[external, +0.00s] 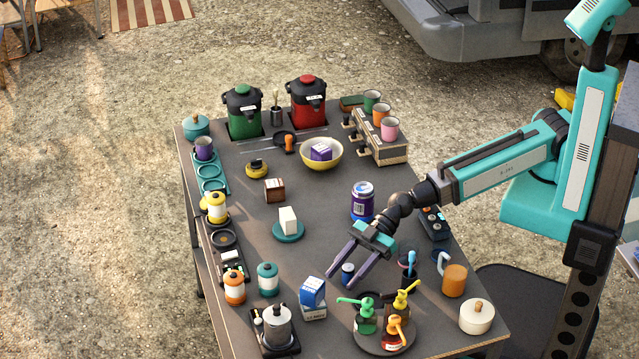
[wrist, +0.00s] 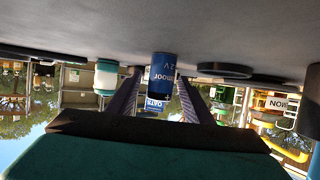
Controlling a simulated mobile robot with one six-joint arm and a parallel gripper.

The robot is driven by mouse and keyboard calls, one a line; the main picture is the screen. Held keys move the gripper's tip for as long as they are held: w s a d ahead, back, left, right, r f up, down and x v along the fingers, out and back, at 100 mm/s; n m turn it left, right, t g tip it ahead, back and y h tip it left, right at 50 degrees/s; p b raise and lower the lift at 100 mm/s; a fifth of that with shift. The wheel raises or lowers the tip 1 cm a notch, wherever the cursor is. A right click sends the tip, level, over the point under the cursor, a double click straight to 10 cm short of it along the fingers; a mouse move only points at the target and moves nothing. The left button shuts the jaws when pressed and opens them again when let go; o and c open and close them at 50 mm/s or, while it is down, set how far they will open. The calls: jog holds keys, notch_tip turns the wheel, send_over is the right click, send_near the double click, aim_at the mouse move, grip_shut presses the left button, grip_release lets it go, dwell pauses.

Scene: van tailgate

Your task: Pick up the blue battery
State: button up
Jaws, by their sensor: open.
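The blue battery (external: 347,274) is a small upright cylinder standing on the dark table, right of the blue-and-white cartons. My gripper (external: 345,280) is open and low over the table, with one dark finger on each side of the battery in the external view.
Blue-and-white cartons (external: 313,297) stand left of my gripper. Pump bottles (external: 366,315) on a round tray stand just in front. A purple jar (external: 362,201) stands behind, and an orange mug (external: 454,281) is to the right.

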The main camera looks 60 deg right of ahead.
jog(key=shift+p+x, duration=0.35)
jog(key=shift+x, duration=0.8)
grip_shut()
jog(key=shift+r, duration=0.15)
notch_tip(320, 180, up, 10)
jog(key=b, duration=0.1)
dwell(0.5)
dwell(0.6)
